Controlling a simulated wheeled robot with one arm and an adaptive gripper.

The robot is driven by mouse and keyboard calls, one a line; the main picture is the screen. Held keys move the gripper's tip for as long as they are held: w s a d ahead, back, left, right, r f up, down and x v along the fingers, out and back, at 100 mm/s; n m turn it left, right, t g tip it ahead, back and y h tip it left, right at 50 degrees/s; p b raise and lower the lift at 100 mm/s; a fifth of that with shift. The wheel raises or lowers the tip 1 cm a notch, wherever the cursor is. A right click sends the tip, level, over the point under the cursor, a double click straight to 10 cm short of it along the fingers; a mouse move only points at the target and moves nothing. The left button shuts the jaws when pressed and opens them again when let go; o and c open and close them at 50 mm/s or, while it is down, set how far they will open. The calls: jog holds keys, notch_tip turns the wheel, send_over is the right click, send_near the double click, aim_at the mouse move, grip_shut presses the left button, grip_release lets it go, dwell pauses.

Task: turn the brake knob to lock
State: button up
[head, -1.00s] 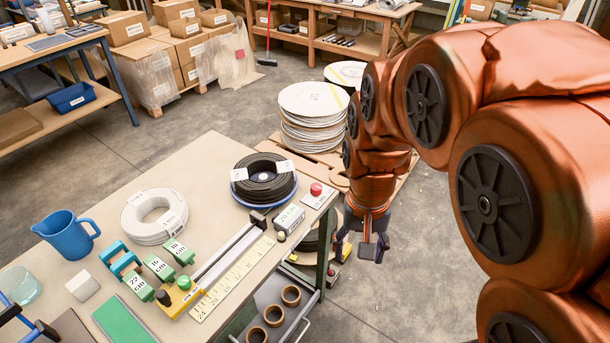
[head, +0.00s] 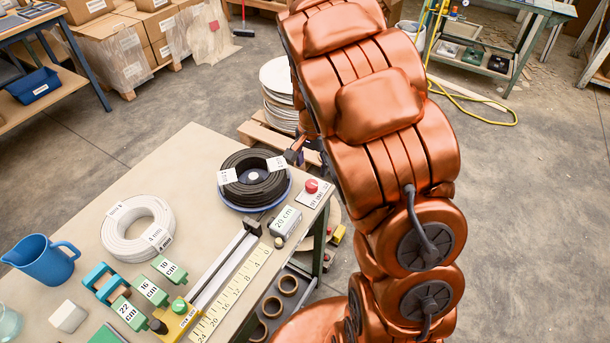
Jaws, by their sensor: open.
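I cannot make out for certain which part is the brake knob. A small round knob (head: 279,242) sits at the near end of the grey "20 cm" box (head: 286,222). A dark knob (head: 157,326) sits beside the yellow block with a green button (head: 180,306). The black cable coil (head: 254,178) lies on a blue-rimmed turntable (head: 238,208). Part of my gripper (head: 294,152) shows just beyond the coil's upper right, open. Its fingers are mostly hidden behind my arm, and I cannot tell whether it touches anything.
A red button (head: 312,186) stands on a labelled plate at the bench corner. A white coil (head: 138,228), a blue jug (head: 42,260) and several green blocks (head: 150,290) stand on the bench (head: 185,150). White reels (head: 280,95) are stacked behind. Clear floor lies right.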

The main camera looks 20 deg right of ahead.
aim_at(311, 184)
jog(key=shift+f+p, duration=1.15)
jog(key=shift+f, duration=2.75)
jog(key=c, duration=1.1)
